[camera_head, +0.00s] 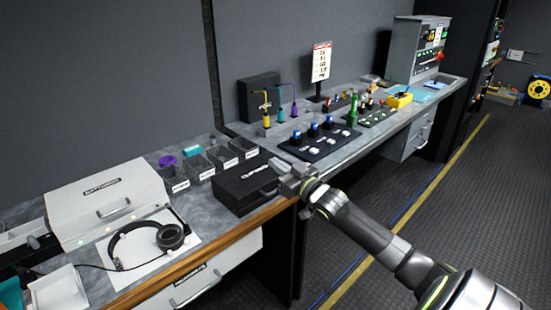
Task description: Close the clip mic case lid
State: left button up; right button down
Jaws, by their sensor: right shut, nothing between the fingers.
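The clip mic case (236,192) is a black box with white lettering on its top, standing near the front edge of the counter. Its lid looks down flat over the box; I cannot tell whether it is fully shut. My right gripper (284,172) is shut and empty at the right end of the case, close to the lid's edge. I cannot tell whether it touches the case. My left gripper does not show.
Several small labelled bins (201,168) stand left of the case. Headphones (148,244) lie on a white sheet at the front left, by a sloped white console (105,205). Right of the case is a black panel (320,142) with blue-topped parts. Open floor lies at right.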

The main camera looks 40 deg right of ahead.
pick_arm(q)
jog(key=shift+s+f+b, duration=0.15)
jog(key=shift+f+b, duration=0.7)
jog(key=shift+b, duration=0.25)
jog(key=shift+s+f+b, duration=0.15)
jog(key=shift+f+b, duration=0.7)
jog(key=shift+b, duration=0.2)
pick_arm(e)
notch_tip(320, 180, down, 9)
jog(key=s+t, duration=0.2)
jog(key=t, duration=0.1)
jog(key=shift+s+r+t, duration=0.2)
jog(key=shift+s+t, duration=0.1)
jog(key=shift+s, duration=0.1)
